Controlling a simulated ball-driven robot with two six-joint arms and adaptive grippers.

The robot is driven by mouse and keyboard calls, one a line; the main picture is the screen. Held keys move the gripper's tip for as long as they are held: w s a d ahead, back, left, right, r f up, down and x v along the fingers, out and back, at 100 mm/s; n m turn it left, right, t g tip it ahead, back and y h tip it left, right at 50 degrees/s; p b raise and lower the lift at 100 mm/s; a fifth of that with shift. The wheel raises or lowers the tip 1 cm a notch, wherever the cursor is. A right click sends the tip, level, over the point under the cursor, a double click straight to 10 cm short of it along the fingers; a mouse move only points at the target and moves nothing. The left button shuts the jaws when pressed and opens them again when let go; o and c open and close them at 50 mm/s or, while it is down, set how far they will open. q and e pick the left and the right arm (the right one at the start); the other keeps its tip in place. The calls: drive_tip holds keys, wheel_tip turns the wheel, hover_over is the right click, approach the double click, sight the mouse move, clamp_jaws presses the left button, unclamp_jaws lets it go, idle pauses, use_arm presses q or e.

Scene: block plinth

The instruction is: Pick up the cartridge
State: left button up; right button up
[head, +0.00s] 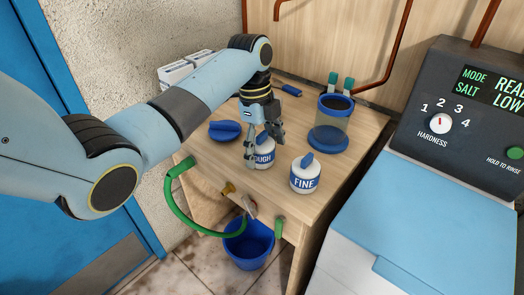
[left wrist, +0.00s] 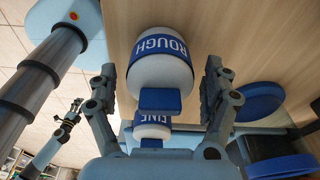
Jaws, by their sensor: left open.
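The white cartridge with a blue band lettered ROUGH (head: 264,160) stands on the wooden bench top, partly hidden by my left gripper (head: 265,141). In the left wrist view this ROUGH cartridge (left wrist: 160,75) shows between the two spread fingers of the left gripper (left wrist: 160,88), with a gap on each side. The left gripper is open. A second white cartridge lettered FINE (head: 304,177) stands to the right, nearer the bench's front edge; it also shows in the left wrist view (left wrist: 152,131). What looks like my right gripper (left wrist: 72,112) shows small in the left wrist view.
A blue cap (head: 225,130) lies to the left. White boxes (head: 182,70) are at the back left. A blue bucket (head: 248,248) and green hose (head: 180,205) are in front. A softener cabinet (head: 420,205) stands right.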

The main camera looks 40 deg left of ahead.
use_arm(q)
drive_tip(key=shift+f, duration=0.35)
drive_tip(key=c, duration=1.2)
drive_tip(key=shift+r, duration=0.1)
